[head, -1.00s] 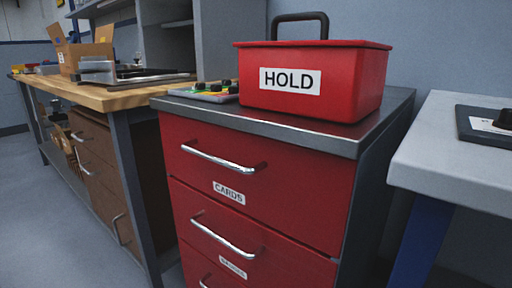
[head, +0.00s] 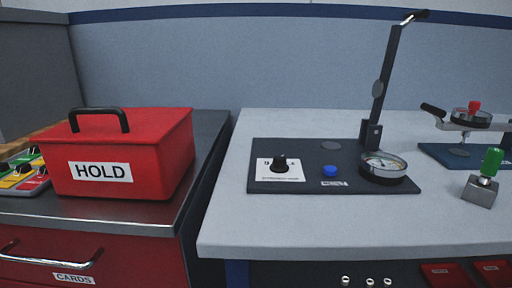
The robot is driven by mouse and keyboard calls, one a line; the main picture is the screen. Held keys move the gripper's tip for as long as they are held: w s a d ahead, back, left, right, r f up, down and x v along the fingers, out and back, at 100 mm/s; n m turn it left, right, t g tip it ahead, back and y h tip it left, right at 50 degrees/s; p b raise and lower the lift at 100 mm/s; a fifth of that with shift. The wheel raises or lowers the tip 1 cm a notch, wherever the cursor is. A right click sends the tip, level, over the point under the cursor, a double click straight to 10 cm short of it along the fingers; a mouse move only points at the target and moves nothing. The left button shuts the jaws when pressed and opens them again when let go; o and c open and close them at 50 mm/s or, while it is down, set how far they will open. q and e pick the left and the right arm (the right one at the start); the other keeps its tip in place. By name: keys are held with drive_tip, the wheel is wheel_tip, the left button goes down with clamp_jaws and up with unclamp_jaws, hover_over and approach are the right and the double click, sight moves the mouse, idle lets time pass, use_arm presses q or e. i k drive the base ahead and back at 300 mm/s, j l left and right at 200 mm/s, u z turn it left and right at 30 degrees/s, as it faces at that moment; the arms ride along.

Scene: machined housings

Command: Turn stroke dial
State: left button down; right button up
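In the head view a small black dial knob (head: 280,163) sits on a white label plate (head: 272,174). The plate is at the left end of a dark base panel (head: 316,186) on the light grey bench. The marks around the knob are too small to read. The same panel carries a blue button (head: 330,171), a round gauge (head: 383,166) and an upright post with a lever (head: 387,75). Neither of my grippers is in view.
A red box marked HOLD (head: 165,150) stands on a red drawer cabinet (head: 148,216) to the left, across a narrow gap. A green-handled block (head: 480,193) and another fixture (head: 470,125) are at the right. The bench front (head: 300,225) is clear.

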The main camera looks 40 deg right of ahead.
sight(279, 165)
drive_tip(key=z, duration=1.55)
drive_tip(key=k+j, duration=0.1)
drive_tip(key=j, duration=1.5)
drive_tip(key=k+u, duration=0.05)
